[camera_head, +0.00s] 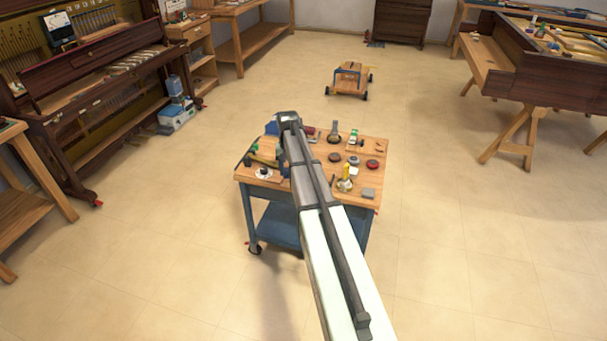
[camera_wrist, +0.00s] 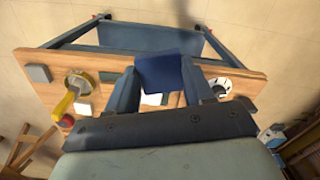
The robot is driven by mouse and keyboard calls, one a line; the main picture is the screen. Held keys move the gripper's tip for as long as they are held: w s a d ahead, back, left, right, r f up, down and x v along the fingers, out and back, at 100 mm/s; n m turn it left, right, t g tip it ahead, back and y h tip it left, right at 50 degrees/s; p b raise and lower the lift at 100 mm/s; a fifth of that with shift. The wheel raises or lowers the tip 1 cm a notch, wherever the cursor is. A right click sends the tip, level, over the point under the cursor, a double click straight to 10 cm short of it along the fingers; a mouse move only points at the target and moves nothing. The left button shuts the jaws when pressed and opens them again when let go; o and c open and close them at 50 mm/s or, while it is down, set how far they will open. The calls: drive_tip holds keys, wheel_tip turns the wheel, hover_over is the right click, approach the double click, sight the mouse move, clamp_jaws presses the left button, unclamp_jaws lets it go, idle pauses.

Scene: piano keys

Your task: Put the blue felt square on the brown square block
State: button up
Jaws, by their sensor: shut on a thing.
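The blue felt square (camera_wrist: 160,74) is between the two fingers of my gripper (camera_wrist: 158,65) in the wrist view. The fingers are shut on it, and it hangs over the wooden top of the cart, near one edge. How high it is above the top I cannot tell. In the head view my own arm crosses the cart and mostly hides the gripper and the felt. I cannot pick out the brown square block for sure in either view; the area under the gripper is partly covered by the fingers and felt.
The cart (camera_head: 335,205) carries several small items: a yellow-handled tool (camera_head: 346,177), a grey square piece (camera_head: 368,193), a white disc (camera_head: 264,173) and a dark red disc (camera_head: 372,164). Open floor surrounds the cart.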

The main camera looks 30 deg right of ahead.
drive_tip(key=w+d+m, duration=0.3)
drive_tip(key=w+d, duration=0.7)
drive_tip(key=d, duration=0.1)
drive_tip(key=shift+w+f, duration=0.1)
drive_tip(key=shift+f, duration=5.3)
drive_tip(key=shift+f, duration=0.15)
drive_tip(key=o, duration=1)
wheel_tip(320, 180, up, 12)
drive_tip(key=shift+r, duration=0.15)
